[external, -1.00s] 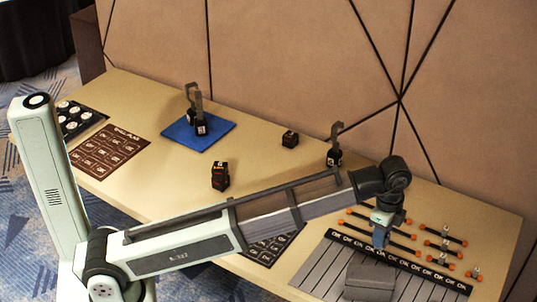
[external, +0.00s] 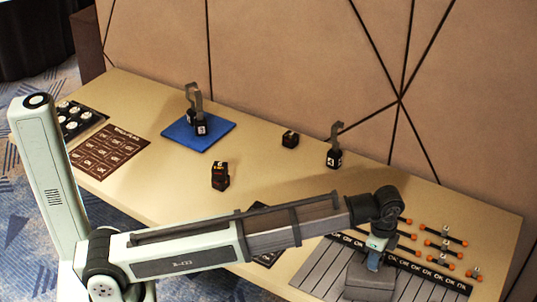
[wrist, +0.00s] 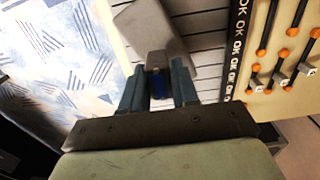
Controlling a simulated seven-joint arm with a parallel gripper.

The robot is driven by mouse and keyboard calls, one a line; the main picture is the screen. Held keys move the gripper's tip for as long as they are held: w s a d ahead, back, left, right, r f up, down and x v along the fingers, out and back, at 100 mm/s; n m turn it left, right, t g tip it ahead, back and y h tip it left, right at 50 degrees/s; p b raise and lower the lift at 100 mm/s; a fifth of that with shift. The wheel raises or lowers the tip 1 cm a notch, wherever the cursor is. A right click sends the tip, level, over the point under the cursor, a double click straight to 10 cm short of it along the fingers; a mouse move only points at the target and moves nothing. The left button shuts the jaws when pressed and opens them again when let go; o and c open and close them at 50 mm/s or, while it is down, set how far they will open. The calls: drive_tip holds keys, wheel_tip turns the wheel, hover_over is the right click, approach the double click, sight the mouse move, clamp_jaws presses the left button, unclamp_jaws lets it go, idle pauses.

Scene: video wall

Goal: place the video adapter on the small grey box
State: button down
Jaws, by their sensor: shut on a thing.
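The small grey box (external: 370,278) sits on the grey slatted panel near the table's front edge. It also shows at the top of the wrist view (wrist: 150,32). My gripper (external: 374,260) points down at the back part of the box, low over it. In the wrist view my gripper (wrist: 158,72) is shut on a small piece with a blue part (wrist: 158,86), which I take to be the video adapter. Most of it is hidden between the fingers. I cannot tell whether it touches the box.
A row of OK labels (external: 405,263) runs behind the box. Thin black bars with orange ends (external: 445,242) lie at the right. A blue mat (external: 215,141) bears a black block with a grey hook. Several black blocks (external: 220,176) stand farther left and back.

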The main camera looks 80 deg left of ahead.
drive_tip(key=shift+f, duration=0.45)
drive_tip(key=c, duration=0.8)
unclamp_jaws()
drive_tip(key=shift+f, duration=0.15)
drive_tip(key=shift+c, duration=0.2)
wheel_tip(320, 180, up, 12)
drive_tip(key=shift+r, duration=0.2)
